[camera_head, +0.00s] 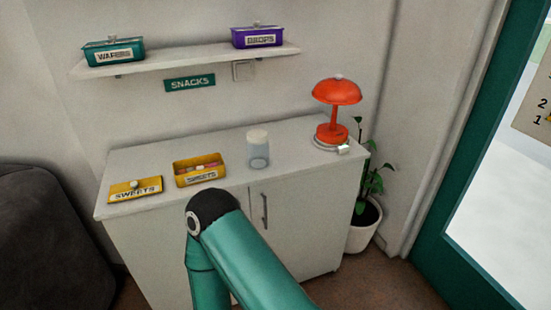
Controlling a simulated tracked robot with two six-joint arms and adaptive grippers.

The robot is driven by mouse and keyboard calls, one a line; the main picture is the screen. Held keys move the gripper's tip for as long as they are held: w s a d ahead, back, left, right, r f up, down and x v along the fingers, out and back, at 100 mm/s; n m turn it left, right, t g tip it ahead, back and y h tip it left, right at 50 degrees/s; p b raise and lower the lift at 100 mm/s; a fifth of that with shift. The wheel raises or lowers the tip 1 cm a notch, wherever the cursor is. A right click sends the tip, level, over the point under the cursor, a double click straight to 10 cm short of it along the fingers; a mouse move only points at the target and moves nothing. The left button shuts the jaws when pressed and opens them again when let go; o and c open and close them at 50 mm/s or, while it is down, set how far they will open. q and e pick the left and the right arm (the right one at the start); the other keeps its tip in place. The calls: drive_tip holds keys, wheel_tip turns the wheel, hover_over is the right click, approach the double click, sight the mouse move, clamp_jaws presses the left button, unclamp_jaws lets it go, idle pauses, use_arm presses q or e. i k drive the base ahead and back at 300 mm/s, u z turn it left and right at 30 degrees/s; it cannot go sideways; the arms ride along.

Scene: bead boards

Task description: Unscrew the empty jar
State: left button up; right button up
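A clear jar (258,158) stands upright on the white cabinet top, right of the open yellow box. A pale lid sits on top of the jar. The jar looks see-through with a bluish tint, and I see no clear contents in it. A teal arm of mine with a black joint rises from the bottom of the view in front of the cabinet. Neither of my grippers shows in this view, so I cannot see their fingers.
On the white cabinet (225,152) are an open yellow sweets box (200,176), its separate yellow lid (135,191) and a red lamp (335,104). A shelf (190,62) above bears a teal box (113,51) and a purple box (257,38). A potted plant (363,225) stands right.

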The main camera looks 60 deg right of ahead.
sight(257, 154)
drive_tip(key=z, duration=1.4)
drive_tip(key=i, duration=0.65)
drive_tip(key=u, duration=0.05)
drive_tip(key=k, duration=0.9)
drive_tip(key=z, duration=0.15)
drive_tip(key=i, duration=1.15)
drive_tip(key=u, duration=0.1)
